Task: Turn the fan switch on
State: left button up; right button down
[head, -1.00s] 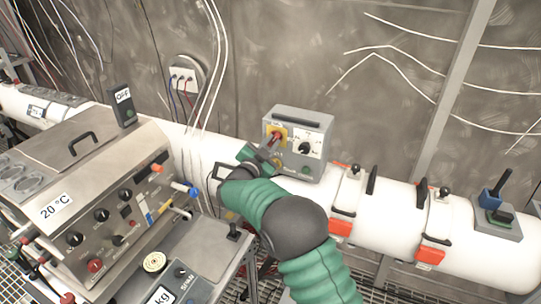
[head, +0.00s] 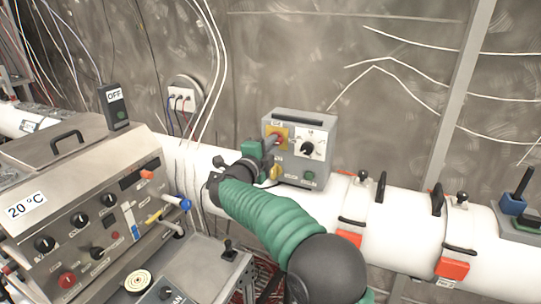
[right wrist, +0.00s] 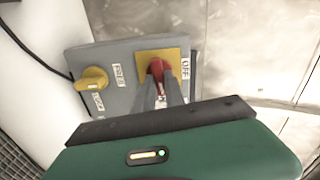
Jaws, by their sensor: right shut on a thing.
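A grey control box (head: 320,122) stands on the white pipe. Its front has a red rotary switch on a yellow plate (head: 283,131), a black knob on a white panel (head: 307,148), a green button (head: 308,177) and a yellow knob (head: 275,172). The right wrist view shows the red switch (right wrist: 155,68) on its yellow plate (right wrist: 178,57), with an OFF label beside it. My right gripper (head: 272,142) is shut on the red switch. Its grey fingers (right wrist: 159,85) flank the switch and partly hide it. My left gripper is not in view.
A steel machine (head: 90,190) with knobs and a 20 °C label stands at the left. A black OFF box (head: 115,105) is behind it. Orange-clamped fittings (head: 452,268) sit on the pipe (head: 400,225) at the right. The wall behind carries loose white cables.

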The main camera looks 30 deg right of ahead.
jog(key=shift+f+m+b, duration=0.3)
jog(key=shift+m+b, duration=0.4)
jog(key=shift+m, duration=0.1)
jog(key=c, duration=1.7)
grip_release()
jog(key=o, duration=0.3)
jog(key=shift+r, duration=0.1)
jog(key=shift+s, duration=0.1)
jog(key=b+v, duration=0.3)
jog(key=v, duration=1.3)
jog(key=shift+a, duration=0.35)
